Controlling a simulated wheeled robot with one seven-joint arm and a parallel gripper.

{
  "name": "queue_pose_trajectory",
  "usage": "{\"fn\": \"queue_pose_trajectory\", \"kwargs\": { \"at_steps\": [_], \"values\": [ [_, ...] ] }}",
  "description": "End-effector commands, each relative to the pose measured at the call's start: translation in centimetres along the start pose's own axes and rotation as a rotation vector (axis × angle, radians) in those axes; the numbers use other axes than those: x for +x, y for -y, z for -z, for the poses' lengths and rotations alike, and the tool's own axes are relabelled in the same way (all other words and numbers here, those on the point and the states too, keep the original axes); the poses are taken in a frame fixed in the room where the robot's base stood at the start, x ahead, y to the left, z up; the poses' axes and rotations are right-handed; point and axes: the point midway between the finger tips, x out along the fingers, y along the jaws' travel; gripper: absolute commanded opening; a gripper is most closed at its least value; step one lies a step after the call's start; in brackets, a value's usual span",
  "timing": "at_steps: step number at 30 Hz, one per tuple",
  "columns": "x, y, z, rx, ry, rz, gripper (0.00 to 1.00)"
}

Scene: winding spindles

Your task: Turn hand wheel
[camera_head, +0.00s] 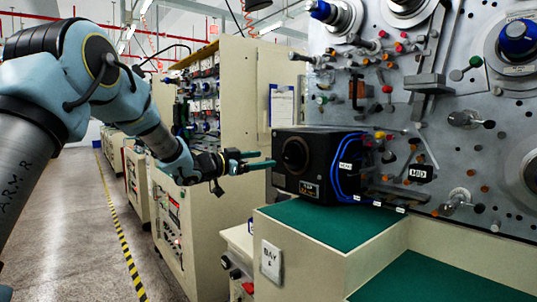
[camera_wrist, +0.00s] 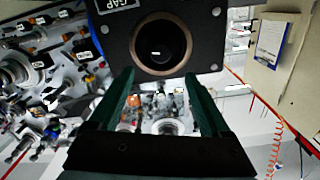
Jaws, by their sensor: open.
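A black box (camera_head: 318,147) stands on the green top of a cream cabinet, with blue cables on its right side. A round, brown-rimmed part (camera_head: 295,156) sits on its front face; whether this is the hand wheel I cannot tell. The wrist view shows the round part (camera_wrist: 161,47) with a dark middle, below a "GAP" label. My gripper (camera_head: 272,160) has green fingers and points at the box from the left. It also shows in the wrist view (camera_wrist: 160,77), open and empty, with its fingertips spread below the round part. I cannot tell whether they touch the box.
A grey panel (camera_head: 462,133) with spindles, knobs and pegs rises behind and right of the box. The green top (camera_head: 330,222) is clear in front of it. Cream cabinets (camera_head: 238,85) stand at the left, beside an aisle with a yellow-black floor stripe (camera_head: 121,228).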

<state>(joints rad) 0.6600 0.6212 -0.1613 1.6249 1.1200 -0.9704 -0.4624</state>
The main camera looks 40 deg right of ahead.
Motion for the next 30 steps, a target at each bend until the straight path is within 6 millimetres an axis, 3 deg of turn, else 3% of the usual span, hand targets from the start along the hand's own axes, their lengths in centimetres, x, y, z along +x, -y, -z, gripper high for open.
{"fn": "queue_pose_trajectory", "kwargs": {
  "at_steps": [18, 30],
  "values": [
    [9.4, 0.1, 0.1, -0.001, 0.001, 0.003, 0.81],
    [10.3, 0.1, -0.1, -0.001, 0.003, 0.005, 0.81]
  ]
}}
